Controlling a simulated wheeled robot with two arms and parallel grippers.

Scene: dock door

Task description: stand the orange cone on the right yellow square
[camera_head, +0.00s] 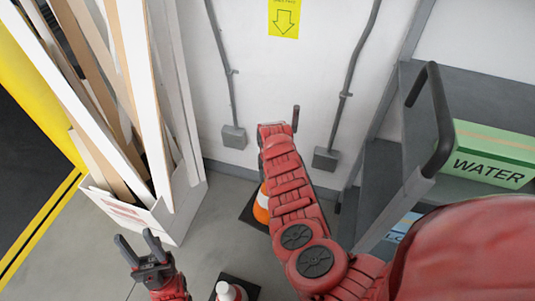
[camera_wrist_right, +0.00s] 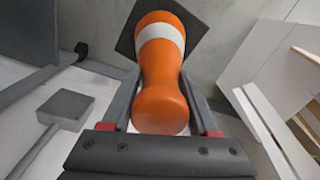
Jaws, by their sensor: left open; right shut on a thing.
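The orange cone (camera_wrist_right: 160,103) has a white band and a dark square base. In the right wrist view it lies between the two fingers of my right gripper (camera_wrist_right: 161,85), which is shut on it. In the head view a cone (camera_head: 262,207) shows below my right forearm, which hides part of it; the right fingers are hidden there. Whether its base touches the floor I cannot tell. My left gripper (camera_head: 146,252) is open and empty at lower left. No yellow square shows in either view.
A second cone (camera_head: 228,291) on a dark base is cut off at the bottom edge. A white bin (camera_head: 160,219) of boards stands at left. A grey cart (camera_head: 374,185) with a green WATER box (camera_head: 487,157) stands at right. Grey floor (camera_head: 208,232) is clear between.

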